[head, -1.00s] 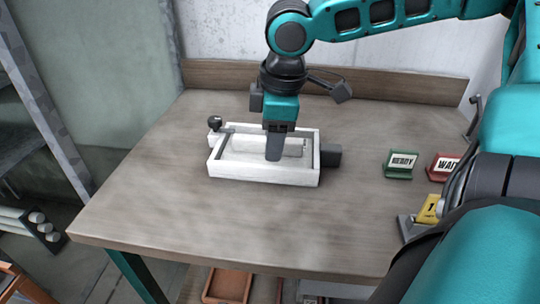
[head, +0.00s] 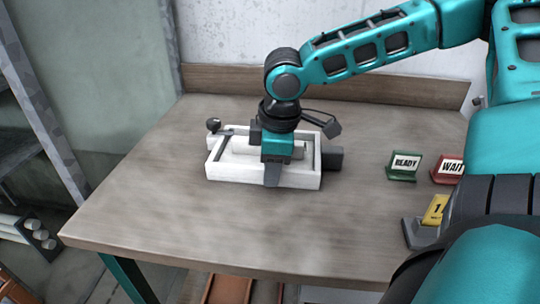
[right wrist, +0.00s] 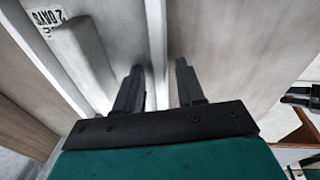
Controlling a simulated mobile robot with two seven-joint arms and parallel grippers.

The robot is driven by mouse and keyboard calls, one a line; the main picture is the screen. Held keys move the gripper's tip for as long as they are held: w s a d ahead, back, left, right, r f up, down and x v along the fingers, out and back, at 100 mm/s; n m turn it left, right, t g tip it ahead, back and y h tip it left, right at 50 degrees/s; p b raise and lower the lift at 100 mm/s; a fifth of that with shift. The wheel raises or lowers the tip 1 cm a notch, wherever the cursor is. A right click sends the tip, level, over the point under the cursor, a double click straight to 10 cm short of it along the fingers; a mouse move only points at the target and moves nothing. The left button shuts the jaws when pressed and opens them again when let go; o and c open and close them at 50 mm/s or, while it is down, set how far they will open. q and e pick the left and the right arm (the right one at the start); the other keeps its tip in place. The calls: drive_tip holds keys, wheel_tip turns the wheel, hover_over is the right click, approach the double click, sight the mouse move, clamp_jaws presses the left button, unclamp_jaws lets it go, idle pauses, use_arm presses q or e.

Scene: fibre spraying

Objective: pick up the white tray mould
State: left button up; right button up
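The white tray mould (head: 232,172) lies flat on the wooden table, a shallow rectangular frame with a pale block inside and dark fittings at its sides. It also shows in the right wrist view (right wrist: 110,40), with a printed label at the upper left. My right gripper (head: 272,178) points down at the mould's near long wall; one dark finger shows in front of that wall. In the right wrist view the two fingers (right wrist: 158,80) stand apart, with the white wall running between them. I cannot tell whether they touch it. My left gripper is not in view.
A green READY sign (head: 403,166), a red WAIT sign (head: 448,169) and a yellow number 1 marker (head: 434,210) stand at the right of the table. The table (head: 180,235) is clear in front of the mould. A wooden backboard (head: 400,90) runs along the rear.

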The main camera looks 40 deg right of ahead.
clamp_jaws()
idle(0.3)
drive_tip(key=shift+w+r, duration=0.15)
idle(0.3)
